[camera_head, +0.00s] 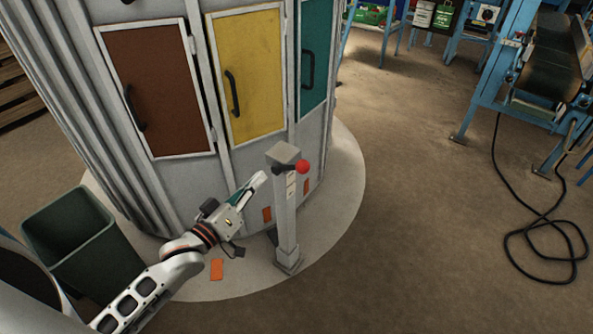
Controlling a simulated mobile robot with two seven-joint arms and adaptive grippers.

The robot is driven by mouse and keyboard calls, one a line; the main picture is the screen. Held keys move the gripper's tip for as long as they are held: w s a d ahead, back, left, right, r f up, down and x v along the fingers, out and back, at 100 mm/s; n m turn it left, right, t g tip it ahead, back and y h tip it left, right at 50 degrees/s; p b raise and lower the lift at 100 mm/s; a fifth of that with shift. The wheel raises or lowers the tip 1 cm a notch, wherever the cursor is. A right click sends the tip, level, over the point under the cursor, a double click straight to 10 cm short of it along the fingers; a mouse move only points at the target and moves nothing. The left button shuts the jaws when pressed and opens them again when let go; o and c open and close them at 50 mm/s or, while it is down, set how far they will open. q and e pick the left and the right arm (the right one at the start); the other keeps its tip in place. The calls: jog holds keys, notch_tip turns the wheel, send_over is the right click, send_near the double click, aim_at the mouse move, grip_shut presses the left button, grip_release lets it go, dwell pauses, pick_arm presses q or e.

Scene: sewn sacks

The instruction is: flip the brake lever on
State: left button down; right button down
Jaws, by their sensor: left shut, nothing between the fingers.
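The brake lever (303,166) has a red ball knob on a short dark arm. It sticks out to the right near the top of a grey post (286,212) that stands upright on the floor. My right gripper does not show.
Behind the post stands a grey cabinet with brown (160,90), yellow (247,75) and teal doors. A dark green bin (70,235) is at the left. A black cable (545,240) lies on the right floor by a blue-framed conveyor. The floor right of the post is clear.

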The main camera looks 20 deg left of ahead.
pick_arm(q)
jog(key=shift+w, duration=0.1)
jog(key=shift+w, duration=0.15)
send_over(290, 166)
jog(key=s, duration=0.4)
jog(key=f, duration=0.1)
jog(key=shift+s+d+f+b, duration=0.1)
jog(key=shift+d+f+b, duration=0.5)
jog(key=shift+d+f, duration=0.1)
